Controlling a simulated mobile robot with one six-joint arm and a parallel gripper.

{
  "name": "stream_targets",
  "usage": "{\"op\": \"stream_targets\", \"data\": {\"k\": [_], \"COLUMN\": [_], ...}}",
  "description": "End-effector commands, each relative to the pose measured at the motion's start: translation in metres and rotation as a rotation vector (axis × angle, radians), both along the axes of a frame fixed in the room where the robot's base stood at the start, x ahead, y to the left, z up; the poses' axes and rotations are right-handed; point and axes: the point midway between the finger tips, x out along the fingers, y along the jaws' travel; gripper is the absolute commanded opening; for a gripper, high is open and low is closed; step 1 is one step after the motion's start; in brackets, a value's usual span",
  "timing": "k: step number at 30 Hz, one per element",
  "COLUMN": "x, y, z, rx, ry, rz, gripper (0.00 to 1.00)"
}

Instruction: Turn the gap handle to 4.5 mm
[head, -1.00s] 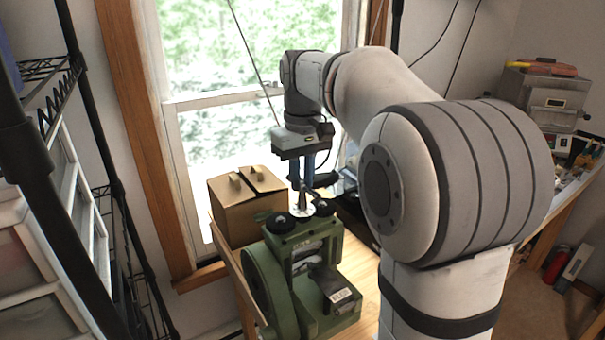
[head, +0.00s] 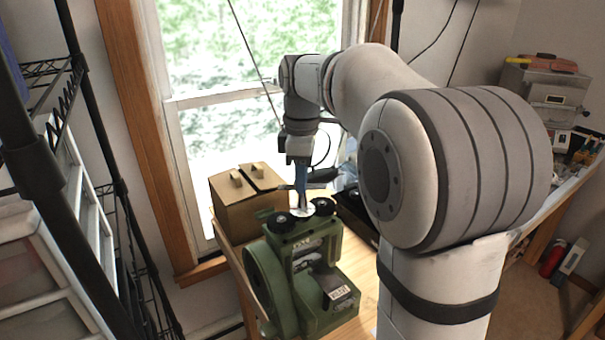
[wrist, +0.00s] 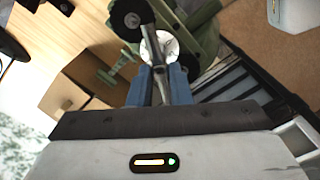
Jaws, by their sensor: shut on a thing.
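The green rolling mill (head: 327,317) stands on the wooden bench, with two black knobs (head: 281,222) on its top. A white round dial (head: 302,211) lies between the knobs; it also shows in the wrist view (wrist: 170,43), its marks too small to read. The grey metal gap handle (wrist: 160,86) crosses the dial and runs slantwise between my blue fingers. My gripper (wrist: 163,72) is shut on the handle, pointing down over the mill top in the head view (head: 302,205). The fingers partly hide the handle and dial.
A cardboard box (head: 240,215) stands close behind and left of the mill. A black tray-like object (head: 357,216) lies to the right. A wire shelf rack (head: 140,270) stands at the far left, and the window is behind my arm.

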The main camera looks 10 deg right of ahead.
Motion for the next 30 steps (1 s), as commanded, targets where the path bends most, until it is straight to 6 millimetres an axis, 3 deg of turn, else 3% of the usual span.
{"op": "stream_targets", "data": {"k": [15, 30], "x": [0.0003, 0.0005], "y": [0.0001, 0.0004], "z": [0.0018, 0.0018], "rx": [-0.002, -0.002], "ry": [-0.003, -0.005], "rz": [0.394, 0.505], "gripper": [0.0, 0.0]}}
